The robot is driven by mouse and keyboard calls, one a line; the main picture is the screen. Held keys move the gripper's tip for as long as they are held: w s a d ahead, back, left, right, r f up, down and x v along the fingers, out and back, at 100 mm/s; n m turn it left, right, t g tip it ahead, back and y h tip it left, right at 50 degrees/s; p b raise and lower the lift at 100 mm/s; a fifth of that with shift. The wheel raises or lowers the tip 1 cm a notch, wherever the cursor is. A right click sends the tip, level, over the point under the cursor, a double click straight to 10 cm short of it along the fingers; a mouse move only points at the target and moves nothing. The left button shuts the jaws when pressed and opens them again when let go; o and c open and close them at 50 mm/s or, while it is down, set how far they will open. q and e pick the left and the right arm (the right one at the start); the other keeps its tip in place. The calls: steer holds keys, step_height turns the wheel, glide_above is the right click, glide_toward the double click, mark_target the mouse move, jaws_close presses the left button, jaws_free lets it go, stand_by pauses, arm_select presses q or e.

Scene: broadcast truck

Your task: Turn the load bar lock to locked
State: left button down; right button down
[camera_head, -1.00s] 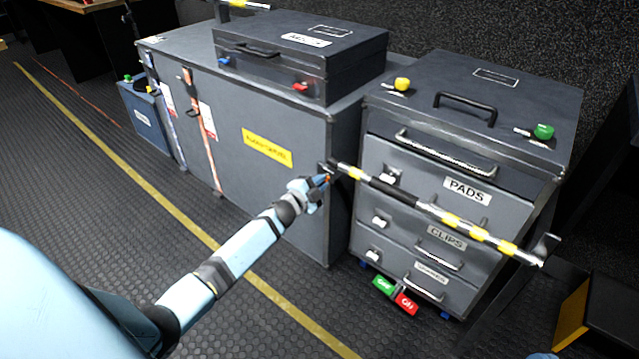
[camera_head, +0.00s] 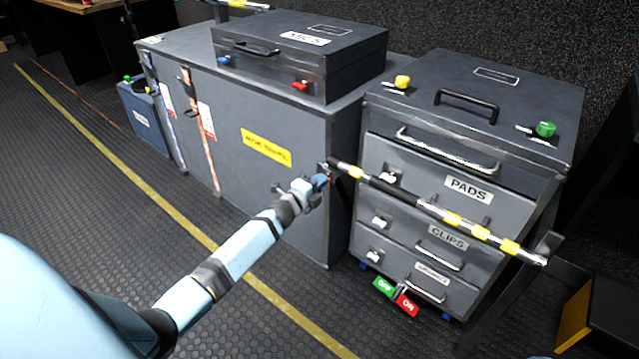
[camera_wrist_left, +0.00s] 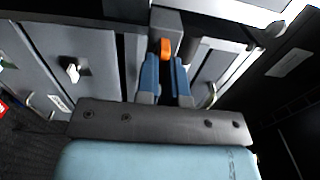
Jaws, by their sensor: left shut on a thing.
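The load bar (camera_head: 437,211), black with yellow bands and metal ends, runs slantwise across the front of the drawer cabinet. Its lock, a small orange piece (camera_wrist_left: 166,47) on a grey block, is at the bar's left end. My left gripper (camera_head: 324,181) is at that end and hides most of the lock in the head view. Whether the lock stands at locked cannot be told. My right gripper is not in view.
The cabinet (camera_head: 545,100) has drawers labelled PADS and CLIPS. A large grey case (camera_head: 270,190) stands left of it with a smaller case (camera_head: 345,60) on top. Green and red tags (camera_head: 406,305) hang low at the cabinet.

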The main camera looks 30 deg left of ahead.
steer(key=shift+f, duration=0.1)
arm_select(q)
steer(key=c, duration=1.2)
jaws_free()
steer(key=shift+c, duration=0.2)
